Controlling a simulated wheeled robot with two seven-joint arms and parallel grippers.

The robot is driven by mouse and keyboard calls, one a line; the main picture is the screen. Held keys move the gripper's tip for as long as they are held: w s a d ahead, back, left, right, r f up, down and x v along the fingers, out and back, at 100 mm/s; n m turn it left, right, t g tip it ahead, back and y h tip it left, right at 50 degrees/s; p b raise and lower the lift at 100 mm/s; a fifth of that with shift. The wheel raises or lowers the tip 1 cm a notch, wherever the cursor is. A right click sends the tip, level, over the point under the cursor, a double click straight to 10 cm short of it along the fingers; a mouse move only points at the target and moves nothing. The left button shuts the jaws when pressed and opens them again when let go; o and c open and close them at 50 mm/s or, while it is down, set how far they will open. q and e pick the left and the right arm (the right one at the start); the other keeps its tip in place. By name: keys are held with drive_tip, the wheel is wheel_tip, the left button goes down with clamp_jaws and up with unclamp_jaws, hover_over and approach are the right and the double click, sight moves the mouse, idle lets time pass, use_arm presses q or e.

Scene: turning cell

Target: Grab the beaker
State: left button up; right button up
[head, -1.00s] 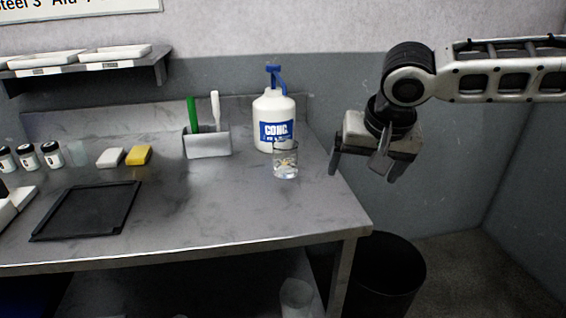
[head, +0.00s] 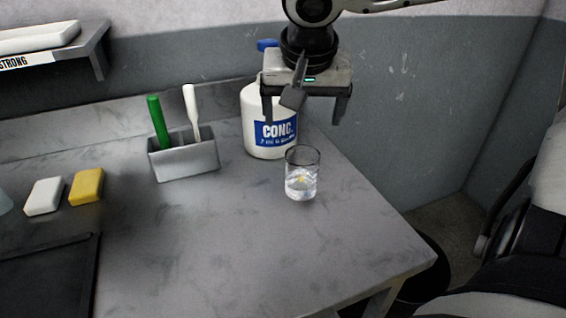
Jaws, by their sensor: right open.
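My right gripper (head: 305,118) is open and empty, above and behind the beaker in the picture, with fingers pointing down. It overlaps the upper part of the bottle in the view and does not touch the beaker. My left gripper is not in view.
The white bottle (head: 268,138) with a blue label stands close behind the beaker. A grey holder (head: 183,160) with a green and a white brush is to the left. White (head: 44,196) and yellow (head: 86,187) blocks and a black tray (head: 45,280) lie further left. The bench front is clear.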

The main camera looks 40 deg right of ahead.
approach(302, 159)
drive_tip(key=f, duration=0.4)
drive_tip(key=shift+a, duration=0.25)
drive_tip(key=x, duration=0.3)
drive_tip(key=shift+d+f, duration=0.25)
drive_tip(key=shift+w+f, duration=0.15)
drive_tip(key=shift+f, duration=0.15)
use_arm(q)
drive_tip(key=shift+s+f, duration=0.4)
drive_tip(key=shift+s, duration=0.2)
use_arm(e)
drive_tip(key=c, duration=1.3)
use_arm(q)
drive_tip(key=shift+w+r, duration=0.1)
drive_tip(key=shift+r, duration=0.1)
use_arm(e)
drive_tip(key=shift+r, duration=0.25)
